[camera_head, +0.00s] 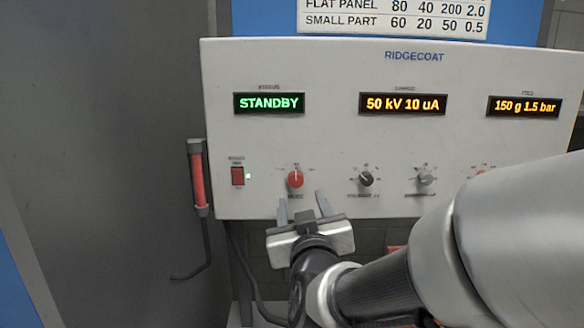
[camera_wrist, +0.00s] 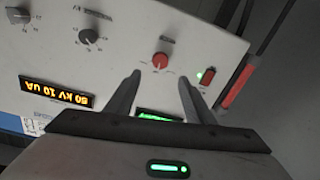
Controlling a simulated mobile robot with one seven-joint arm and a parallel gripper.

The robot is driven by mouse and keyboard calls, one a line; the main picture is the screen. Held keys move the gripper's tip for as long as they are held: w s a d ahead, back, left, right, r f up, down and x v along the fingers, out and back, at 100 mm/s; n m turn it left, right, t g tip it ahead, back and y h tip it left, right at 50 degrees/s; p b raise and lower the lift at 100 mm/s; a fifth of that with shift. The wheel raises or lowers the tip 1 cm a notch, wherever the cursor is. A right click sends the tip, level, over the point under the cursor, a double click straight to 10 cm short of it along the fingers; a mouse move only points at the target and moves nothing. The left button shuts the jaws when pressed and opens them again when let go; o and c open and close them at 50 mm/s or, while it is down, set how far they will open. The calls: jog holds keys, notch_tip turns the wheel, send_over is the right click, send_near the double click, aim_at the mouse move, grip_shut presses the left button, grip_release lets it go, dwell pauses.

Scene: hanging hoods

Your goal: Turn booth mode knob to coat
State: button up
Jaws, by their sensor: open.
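The red mode knob (camera_head: 295,179) is on the lower left of the white control panel (camera_head: 330,140); its pointer looks roughly upward, and its small labels are too blurred to read. It also shows in the wrist view (camera_wrist: 160,60), upside down. The status display (camera_head: 269,103) reads STANDBY in green. My gripper (camera_head: 302,204) is open and empty just below the knob in the head view. In the wrist view its two fingers (camera_wrist: 158,82) are spread, with the knob lying between and beyond their tips, not touched.
A lit red power switch (camera_head: 237,176) is at left. A red-handled tool (camera_head: 198,180) hangs beside the panel's left edge.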

aim_at(296, 181)
jog(key=w, duration=0.3)
jog(key=w+p, duration=0.1)
jog(key=w, duration=0.3)
jog(key=w+p, duration=0.1)
jog(key=w, duration=0.2)
jog(key=shift+w+a, duration=0.15)
jog(key=shift+a, duration=0.2)
jog(key=c, duration=1)
jog(key=shift+c, duration=0.2)
